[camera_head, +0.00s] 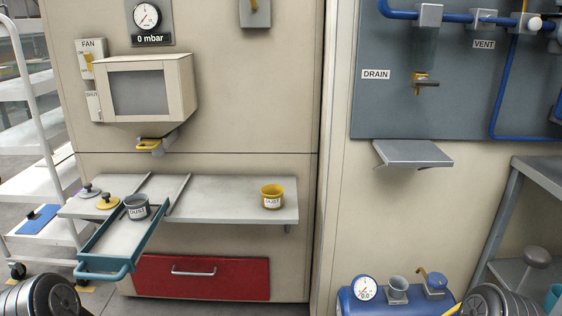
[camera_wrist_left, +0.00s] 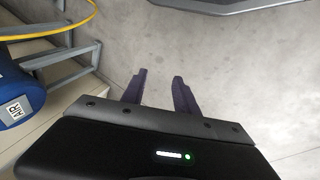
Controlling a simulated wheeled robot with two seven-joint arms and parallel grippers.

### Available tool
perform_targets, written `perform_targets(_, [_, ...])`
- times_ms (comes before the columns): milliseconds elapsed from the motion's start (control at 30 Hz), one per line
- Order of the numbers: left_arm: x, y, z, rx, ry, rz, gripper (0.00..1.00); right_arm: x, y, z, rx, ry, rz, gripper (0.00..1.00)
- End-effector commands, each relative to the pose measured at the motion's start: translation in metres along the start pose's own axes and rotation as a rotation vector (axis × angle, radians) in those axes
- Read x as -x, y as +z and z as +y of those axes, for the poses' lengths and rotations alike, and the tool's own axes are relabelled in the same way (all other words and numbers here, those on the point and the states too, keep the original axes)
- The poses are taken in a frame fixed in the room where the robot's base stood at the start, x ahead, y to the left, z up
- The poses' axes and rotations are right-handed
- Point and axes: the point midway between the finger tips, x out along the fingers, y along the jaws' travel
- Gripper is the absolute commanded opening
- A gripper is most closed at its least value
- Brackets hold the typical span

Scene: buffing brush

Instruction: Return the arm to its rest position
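In the left wrist view my left gripper (camera_wrist_left: 158,84) shows two dark fingers standing apart with nothing between them. It points at bare grey floor and touches nothing there. In the head view no gripper shows; only rounded metal parts of my own arms show at the bottom left and bottom right corners. My right gripper is out of view.
A red drawer (camera_head: 200,278) is below. A blue tank (camera_wrist_left: 14,95) is at left in the wrist view.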

Motion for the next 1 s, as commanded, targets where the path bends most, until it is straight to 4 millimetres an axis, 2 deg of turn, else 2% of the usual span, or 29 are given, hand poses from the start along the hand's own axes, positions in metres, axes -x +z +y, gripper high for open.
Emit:
perform_targets(33, [-0.010,0.025,0.010,-0.018,0.008,-0.056,0.36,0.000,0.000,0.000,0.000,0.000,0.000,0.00])
perform_targets(200, [-0.030,0.095,0.038,-0.123,0.034,-0.203,0.36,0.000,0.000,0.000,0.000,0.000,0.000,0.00])
perform_targets(233, [-0.009,0.085,0.044,-0.117,0.033,-0.188,0.36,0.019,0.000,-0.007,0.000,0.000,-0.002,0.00])
perform_targets(467, [0.051,0.075,0.065,-0.115,0.036,-0.189,0.36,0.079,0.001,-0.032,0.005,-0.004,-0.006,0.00])
perform_targets(567, [0.083,0.071,0.077,-0.117,0.038,-0.191,0.36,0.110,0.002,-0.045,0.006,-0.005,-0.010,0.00])
perform_targets(700, [0.138,0.064,0.098,-0.120,0.040,-0.196,0.36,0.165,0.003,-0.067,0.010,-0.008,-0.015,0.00])
perform_targets(800, [0.171,0.060,0.110,-0.122,0.042,-0.199,0.36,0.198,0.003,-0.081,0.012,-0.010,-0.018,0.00])
perform_targets(900, [0.195,0.058,0.119,-0.124,0.044,-0.202,0.36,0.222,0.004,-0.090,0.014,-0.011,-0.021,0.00])
perform_targets(1000, [0.208,0.056,0.124,-0.125,0.045,-0.204,0.36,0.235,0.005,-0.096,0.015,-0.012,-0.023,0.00])
